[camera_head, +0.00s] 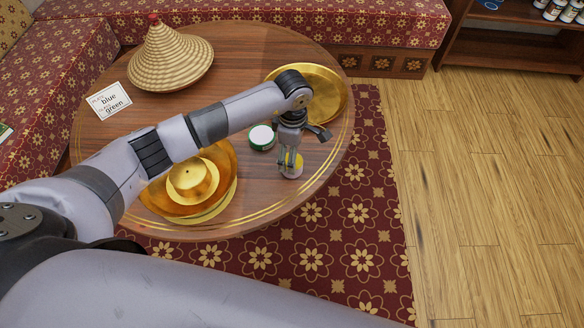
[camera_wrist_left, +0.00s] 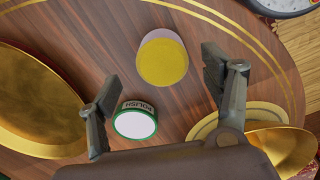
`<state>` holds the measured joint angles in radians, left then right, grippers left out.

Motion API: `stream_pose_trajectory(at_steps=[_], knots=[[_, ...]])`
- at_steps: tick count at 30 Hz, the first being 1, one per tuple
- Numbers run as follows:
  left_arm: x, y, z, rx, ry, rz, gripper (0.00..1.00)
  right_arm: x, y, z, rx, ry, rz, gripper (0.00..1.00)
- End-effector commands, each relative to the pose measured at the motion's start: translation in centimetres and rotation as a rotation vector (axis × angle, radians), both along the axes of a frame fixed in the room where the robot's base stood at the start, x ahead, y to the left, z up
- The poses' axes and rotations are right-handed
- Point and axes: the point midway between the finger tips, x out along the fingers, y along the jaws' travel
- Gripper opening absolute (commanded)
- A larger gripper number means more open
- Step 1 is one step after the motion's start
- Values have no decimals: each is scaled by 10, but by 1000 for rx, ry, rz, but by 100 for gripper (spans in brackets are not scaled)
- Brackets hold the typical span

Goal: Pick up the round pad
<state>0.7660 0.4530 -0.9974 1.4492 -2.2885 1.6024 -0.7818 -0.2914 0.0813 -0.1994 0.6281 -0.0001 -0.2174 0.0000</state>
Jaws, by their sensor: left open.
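The round pad (camera_head: 294,170) is a small disc with a yellow top and a pale pinkish-purple side. It rests on the round wooden table near its right front edge. In the left wrist view the pad (camera_wrist_left: 162,62) shows between and beyond my two fingers. My left gripper (camera_head: 290,160) is open and points down over the pad, partly covering it in the head view. In the wrist view the left gripper (camera_wrist_left: 160,72) has wide-apart fingers with nothing gripped. Whether a finger touches the pad, I cannot tell. My right gripper is not in view.
A green-and-white polish tin (camera_head: 262,138) stands close to the pad, near one finger in the wrist view. A gold tray (camera_head: 334,84) lies behind, and stacked gold dishes (camera_head: 194,180) lie left. A woven cone (camera_head: 170,58) and lettered card (camera_head: 109,99) are further back.

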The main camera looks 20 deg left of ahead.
Motion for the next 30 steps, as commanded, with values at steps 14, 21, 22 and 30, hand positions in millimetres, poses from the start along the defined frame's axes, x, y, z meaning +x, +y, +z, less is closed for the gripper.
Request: stream_pose_trajectory(at_steps=[14, 21, 22, 30], knots=[[-3, -3, -53, -1, 1, 0, 73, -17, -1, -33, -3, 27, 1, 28], [-3, -3, -51, -1, 1, 0, 70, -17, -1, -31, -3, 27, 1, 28], [-3, -3, -51, -1, 1, 0, 68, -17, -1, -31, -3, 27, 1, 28], [-3, -3, -51, 0, 1, 0, 50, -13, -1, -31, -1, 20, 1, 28]])
